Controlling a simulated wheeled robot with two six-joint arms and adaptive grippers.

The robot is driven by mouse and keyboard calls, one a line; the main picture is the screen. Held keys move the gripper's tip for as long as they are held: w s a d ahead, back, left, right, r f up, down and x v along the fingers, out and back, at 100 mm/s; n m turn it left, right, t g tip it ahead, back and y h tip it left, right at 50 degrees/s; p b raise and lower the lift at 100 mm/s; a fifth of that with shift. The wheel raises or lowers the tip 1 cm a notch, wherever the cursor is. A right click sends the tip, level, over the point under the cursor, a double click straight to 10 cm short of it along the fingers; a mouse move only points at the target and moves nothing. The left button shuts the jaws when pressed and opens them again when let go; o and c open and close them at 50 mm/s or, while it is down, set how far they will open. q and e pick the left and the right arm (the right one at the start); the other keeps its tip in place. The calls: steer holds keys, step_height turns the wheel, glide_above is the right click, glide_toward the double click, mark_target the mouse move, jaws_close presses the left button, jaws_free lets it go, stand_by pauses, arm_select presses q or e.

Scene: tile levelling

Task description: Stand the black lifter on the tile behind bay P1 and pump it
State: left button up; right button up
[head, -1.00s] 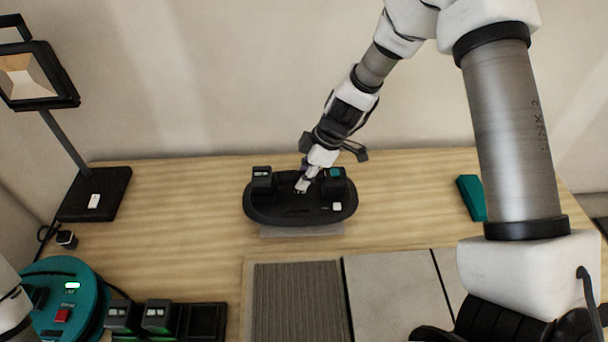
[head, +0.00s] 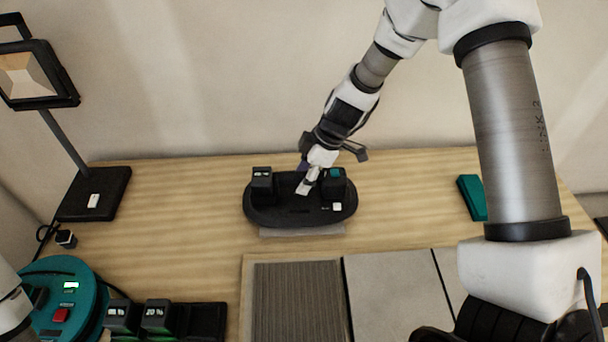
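The black lifter (head: 297,213) is a dark oval body with two upright black blocks on it. It sits level on a pale grey tile (head: 300,231), whose front edge shows below it. A small white button or label (head: 337,207) is at its front right, and a teal patch is on top of the right block. My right gripper (head: 305,187) points down between the two blocks, at the lifter's middle. Its fingers look close together, but whether they grip anything is too small to tell. My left gripper is out of the picture.
A ribbed grey panel (head: 298,300) and plain tiles (head: 390,295) lie in front. At left are a teal round device (head: 80,300), black blocks (head: 158,318) in a tray and a lamp (head: 95,190). A teal block (head: 472,197) lies right. Bare wood surrounds the lifter.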

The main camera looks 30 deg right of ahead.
steer(key=v, duration=1.2)
steer(key=shift+a, duration=0.1)
stand_by(0.4)
